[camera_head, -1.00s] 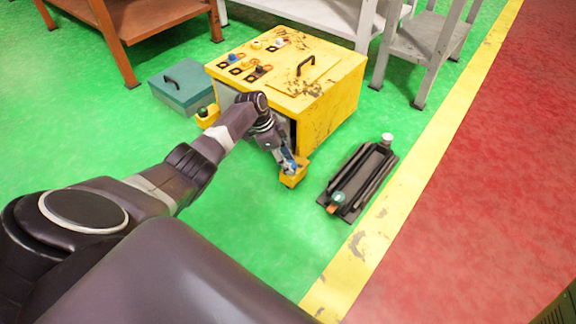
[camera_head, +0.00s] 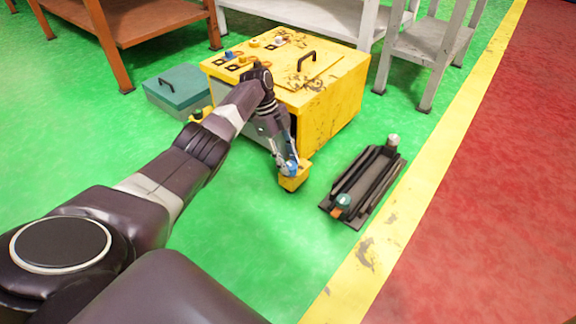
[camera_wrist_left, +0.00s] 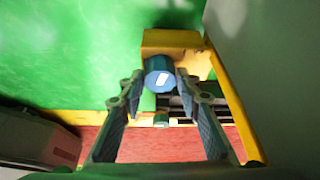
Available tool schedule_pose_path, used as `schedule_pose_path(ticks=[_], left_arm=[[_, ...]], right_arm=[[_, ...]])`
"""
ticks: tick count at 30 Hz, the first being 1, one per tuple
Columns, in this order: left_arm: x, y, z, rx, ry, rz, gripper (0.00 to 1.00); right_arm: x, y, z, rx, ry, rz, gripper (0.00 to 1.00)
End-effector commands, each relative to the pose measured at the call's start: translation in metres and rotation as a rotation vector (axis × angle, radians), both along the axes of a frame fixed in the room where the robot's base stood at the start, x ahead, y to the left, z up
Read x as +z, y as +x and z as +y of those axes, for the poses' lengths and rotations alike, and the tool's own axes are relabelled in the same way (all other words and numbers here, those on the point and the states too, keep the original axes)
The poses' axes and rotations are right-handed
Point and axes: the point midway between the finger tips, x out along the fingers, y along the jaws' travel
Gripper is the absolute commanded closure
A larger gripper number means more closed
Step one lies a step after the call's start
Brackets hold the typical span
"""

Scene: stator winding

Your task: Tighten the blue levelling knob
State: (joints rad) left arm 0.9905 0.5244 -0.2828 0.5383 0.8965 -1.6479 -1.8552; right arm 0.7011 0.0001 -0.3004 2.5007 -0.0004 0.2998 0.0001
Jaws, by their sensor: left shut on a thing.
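The blue levelling knob (camera_wrist_left: 159,75) has a white mark on its top and sits on a yellow foot block of the machine. In the left wrist view it lies between the fingertips of my left gripper (camera_wrist_left: 156,82), which is shut on it. In the head view my left gripper (camera_head: 287,161) reaches down to the yellow foot block (camera_head: 294,180) at the machine's near corner and covers much of the blue knob. The yellow machine (camera_head: 334,98) stands on the green floor. My right gripper is not in view.
A dark rack (camera_head: 362,185) with a white knob and a green knob lies on the floor to the right. A teal box (camera_head: 178,87) stands left of the machine. Orange and grey tables stand behind. Green floor in front is clear.

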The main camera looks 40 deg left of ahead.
Motion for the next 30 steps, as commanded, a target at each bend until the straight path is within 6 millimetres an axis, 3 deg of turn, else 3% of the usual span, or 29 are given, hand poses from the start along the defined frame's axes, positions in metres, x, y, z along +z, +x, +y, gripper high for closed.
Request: schedule_pose_path(ticks=[12, 13, 17, 26, 30], left_arm=[[0.005, 0.001, -0.001, -0.008, -0.006, -0.004, 0.93], [0.005, 0.001, -0.001, -0.009, -0.006, -0.003, 0.66], [0.004, 0.001, -0.001, -0.007, -0.005, -0.002, 0.51], [0.002, 0.000, 0.000, -0.002, -0.002, 0.000, 0.51], [0.005, -0.001, 0.000, 0.030, -0.001, 0.001, 0.51]], right_arm=[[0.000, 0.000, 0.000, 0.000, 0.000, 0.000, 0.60], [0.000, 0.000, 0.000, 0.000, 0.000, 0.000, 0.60], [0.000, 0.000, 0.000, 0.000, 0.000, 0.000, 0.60], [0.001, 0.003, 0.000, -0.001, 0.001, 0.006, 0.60], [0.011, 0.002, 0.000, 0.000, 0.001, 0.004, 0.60]])
